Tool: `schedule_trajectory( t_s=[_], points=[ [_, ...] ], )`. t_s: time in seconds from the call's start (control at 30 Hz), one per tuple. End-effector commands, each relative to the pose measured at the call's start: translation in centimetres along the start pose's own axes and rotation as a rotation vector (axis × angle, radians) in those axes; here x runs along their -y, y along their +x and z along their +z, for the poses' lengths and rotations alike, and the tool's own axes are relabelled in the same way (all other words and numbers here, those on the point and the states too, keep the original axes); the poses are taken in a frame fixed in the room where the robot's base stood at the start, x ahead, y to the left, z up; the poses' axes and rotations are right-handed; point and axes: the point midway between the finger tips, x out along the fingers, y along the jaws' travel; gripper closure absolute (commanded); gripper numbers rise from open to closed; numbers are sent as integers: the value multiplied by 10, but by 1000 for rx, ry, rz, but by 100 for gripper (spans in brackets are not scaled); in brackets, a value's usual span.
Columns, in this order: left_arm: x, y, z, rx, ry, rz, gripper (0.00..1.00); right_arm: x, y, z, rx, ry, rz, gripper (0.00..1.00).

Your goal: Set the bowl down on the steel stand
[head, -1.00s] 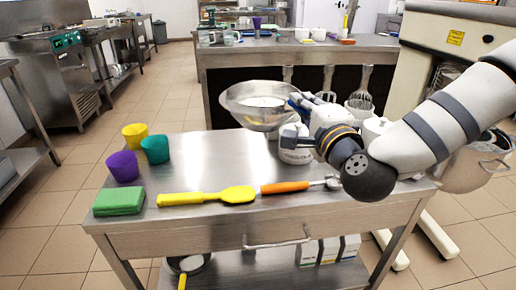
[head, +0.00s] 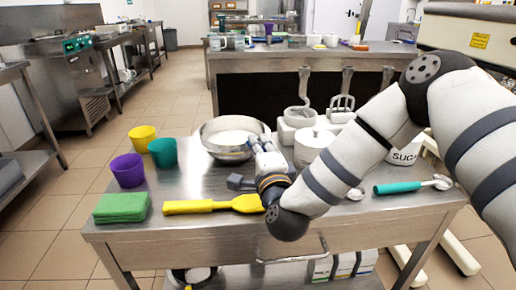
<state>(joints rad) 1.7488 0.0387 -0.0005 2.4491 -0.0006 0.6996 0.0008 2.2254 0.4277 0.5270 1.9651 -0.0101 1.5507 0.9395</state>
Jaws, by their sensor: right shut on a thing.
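The wide steel bowl (head: 208,143), with something pale inside, is over the far side of the steel stand (head: 190,226). It looks level, and its underside sits at or just above the stand's top; I cannot tell whether it touches. My right gripper (head: 258,142) is shut on the bowl's right rim, and its wrist hides part of the rim and the fingertips. My left gripper is not in view.
A white lidded pot (head: 312,146) stands right of the bowl. A teal-handled scoop (head: 398,187) lies at right.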

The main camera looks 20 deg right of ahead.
Motion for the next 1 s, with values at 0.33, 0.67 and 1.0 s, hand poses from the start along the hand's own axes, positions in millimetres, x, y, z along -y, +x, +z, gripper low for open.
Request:
schedule_trajectory(
  t_s=[0.33,0.67,1.0],
  points=[
    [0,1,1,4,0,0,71,-1,1,0,0,3,-10,100],
    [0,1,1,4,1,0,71,-3,0,0,0,1,-5,69],
    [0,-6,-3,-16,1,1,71,2,-34,0,3,2,-4,69]
  ],
)
